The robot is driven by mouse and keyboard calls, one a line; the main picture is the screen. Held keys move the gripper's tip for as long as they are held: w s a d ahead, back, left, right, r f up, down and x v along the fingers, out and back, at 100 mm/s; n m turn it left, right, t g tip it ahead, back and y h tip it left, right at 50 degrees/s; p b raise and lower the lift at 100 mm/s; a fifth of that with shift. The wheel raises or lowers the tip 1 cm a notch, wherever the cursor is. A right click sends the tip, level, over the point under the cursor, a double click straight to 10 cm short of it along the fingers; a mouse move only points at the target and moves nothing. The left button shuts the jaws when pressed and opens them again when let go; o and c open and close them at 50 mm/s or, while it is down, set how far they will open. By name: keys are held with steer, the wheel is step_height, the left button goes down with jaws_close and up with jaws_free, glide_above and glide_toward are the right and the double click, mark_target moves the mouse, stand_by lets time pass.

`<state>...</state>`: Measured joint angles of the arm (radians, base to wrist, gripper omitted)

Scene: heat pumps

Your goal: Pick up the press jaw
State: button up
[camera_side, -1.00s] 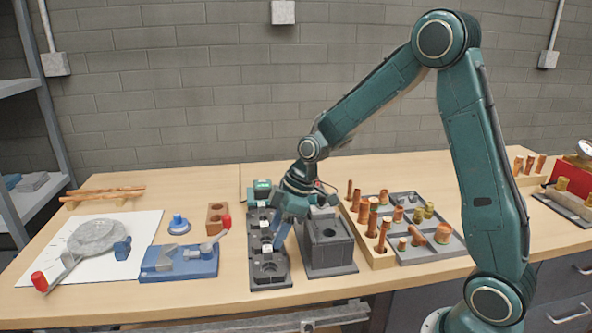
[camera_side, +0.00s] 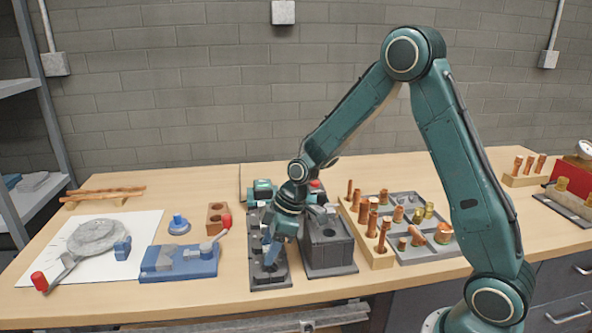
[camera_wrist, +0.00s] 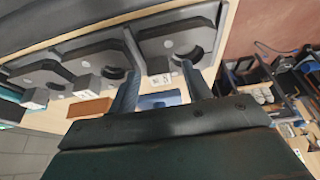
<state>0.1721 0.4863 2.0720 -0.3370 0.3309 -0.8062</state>
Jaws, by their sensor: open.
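Several dark grey press jaws with round notches sit in a row in a dark rack (camera_side: 283,278). In the wrist view, the nearest press jaw (camera_wrist: 158,47) lies just beyond my fingertips, with another press jaw (camera_wrist: 92,68) to its left and a third (camera_wrist: 35,72) farther left. My gripper (camera_side: 272,257) is open and points down at the front end of the rack. In the wrist view, my gripper (camera_wrist: 160,68) has its fingers apart with nothing held between them. In the side view, the gripper hides much of the front slot.
A dark grey block (camera_side: 327,243) stands close to the right of the rack. Farther right are copper fittings in a grey tray (camera_side: 420,255). A blue fixture (camera_side: 180,264) with a red-knobbed lever stands to the left. Bare table lies in front.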

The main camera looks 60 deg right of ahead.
jaws_close()
steer(key=shift+r, duration=0.2)
stand_by(0.3)
step_height(320, 180, up, 20)
stand_by(0.7)
steer(key=shift+f, duration=0.1)
stand_by(0.4)
steer(key=s+d+r, duration=0.2)
steer(key=s+d, duration=0.6)
steer(key=d, duration=0.4)
steer(key=shift+d, duration=0.35)
